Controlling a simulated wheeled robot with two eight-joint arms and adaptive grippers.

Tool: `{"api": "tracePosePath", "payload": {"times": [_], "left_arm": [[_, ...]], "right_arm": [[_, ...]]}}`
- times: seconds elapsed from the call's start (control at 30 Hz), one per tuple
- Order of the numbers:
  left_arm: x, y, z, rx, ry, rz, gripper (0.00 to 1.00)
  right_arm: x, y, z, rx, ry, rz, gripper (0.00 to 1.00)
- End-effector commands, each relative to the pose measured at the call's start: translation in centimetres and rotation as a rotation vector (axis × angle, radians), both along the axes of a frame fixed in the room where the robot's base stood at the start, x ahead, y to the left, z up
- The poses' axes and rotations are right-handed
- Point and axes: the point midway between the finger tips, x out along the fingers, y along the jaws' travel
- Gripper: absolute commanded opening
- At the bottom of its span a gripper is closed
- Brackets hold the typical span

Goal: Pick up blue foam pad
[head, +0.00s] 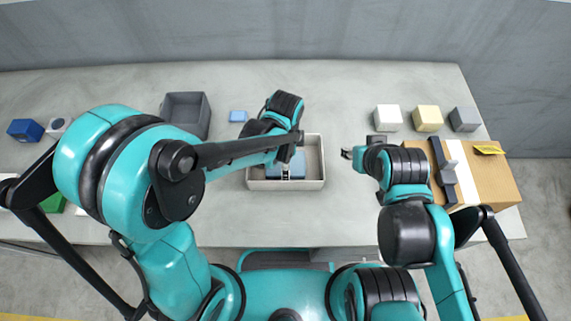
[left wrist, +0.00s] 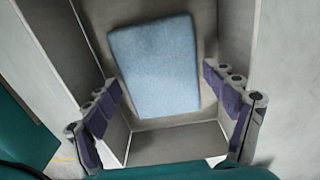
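A light blue foam pad (left wrist: 155,65) lies flat on the floor of a pale grey tray (head: 255,184), slightly turned, in the left wrist view. In the head view the pad (head: 297,171) shows only partly behind my left gripper. My left gripper (head: 286,172) points down into the tray. In the left wrist view its fingers (left wrist: 168,108) are spread wide, one on each side of the pad's near end, with nothing between them held. My right gripper (head: 346,153) is to the right of the tray, apart from it; its finger opening is too small to judge.
A dark grey bin (head: 185,115) and a small blue block (head: 238,116) stand left of the tray. White (head: 388,117), yellow (head: 427,118) and grey (head: 465,119) blocks stand back right. A cardboard box (head: 497,182) is at the right edge. A dark blue box (head: 25,130) is far left.

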Motion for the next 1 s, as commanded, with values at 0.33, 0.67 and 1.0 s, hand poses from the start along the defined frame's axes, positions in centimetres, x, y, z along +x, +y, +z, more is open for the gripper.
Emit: {"api": "tracePosePath", "payload": {"times": [0.33,0.67,1.0], "left_arm": [[0.0,0.0,0.0,0.000,0.000,0.000,0.55],[0.0,0.0,1.8,0.000,0.000,0.000,0.55],[-2.5,-2.7,6.6,0.000,0.000,-0.006,0.55]], "right_arm": [[0.0,0.0,0.0,0.000,0.000,0.000,0.40],[0.0,0.0,1.4,0.000,0.000,0.000,0.40],[0.0,0.0,5.1,0.000,0.000,0.000,0.40]]}}
